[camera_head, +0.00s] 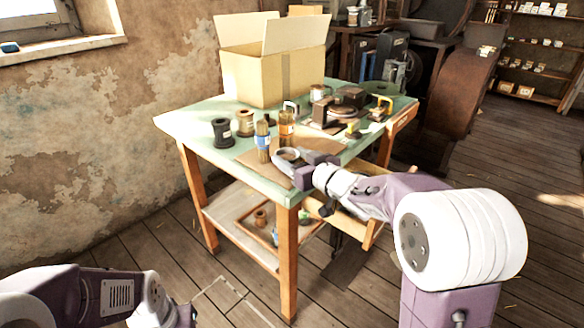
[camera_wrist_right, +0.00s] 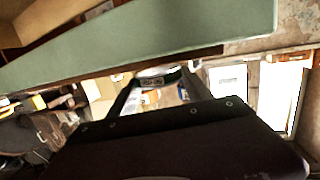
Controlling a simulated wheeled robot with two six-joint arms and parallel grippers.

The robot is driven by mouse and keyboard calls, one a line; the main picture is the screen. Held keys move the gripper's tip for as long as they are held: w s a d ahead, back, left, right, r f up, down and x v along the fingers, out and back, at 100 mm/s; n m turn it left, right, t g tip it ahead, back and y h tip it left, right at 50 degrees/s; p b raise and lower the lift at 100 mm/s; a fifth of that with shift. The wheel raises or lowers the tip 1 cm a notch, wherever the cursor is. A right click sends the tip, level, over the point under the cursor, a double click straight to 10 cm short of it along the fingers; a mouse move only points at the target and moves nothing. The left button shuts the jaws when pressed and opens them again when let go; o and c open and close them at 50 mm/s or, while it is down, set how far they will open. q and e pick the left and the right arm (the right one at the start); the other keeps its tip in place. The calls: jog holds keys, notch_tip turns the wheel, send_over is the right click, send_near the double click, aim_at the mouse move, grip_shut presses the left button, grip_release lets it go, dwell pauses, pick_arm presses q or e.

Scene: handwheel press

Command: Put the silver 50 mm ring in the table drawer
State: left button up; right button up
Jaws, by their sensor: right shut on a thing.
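The silver ring (camera_head: 287,153) is at my right gripper (camera_head: 290,162), near the table's front right corner. The wrist view shows the ring (camera_wrist_right: 160,72) between the fingertips of this gripper (camera_wrist_right: 160,80), which is shut on it. The green tabletop's edge lies close by in that view. A pale wooden drawer (camera_head: 346,222) seems to stand out from under the table's right side; my right arm hides much of it, including its inside. My left arm comes in at the lower left, with its fingers outside the picture.
The green table (camera_head: 190,125) carries an open cardboard box (camera_head: 255,75), a dark spool (camera_head: 222,132), a brown spool (camera_head: 245,122), and jars with blue (camera_head: 263,142) and orange (camera_head: 286,128) parts. A tray (camera_head: 265,238) with small items sits on the lower shelf. Floor is clear at the right.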

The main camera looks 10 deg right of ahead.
jog(key=shift+f, duration=0.85)
jog(key=o, duration=1.3)
jog(key=shift+r, duration=0.1)
jog(key=shift+o, duration=0.2)
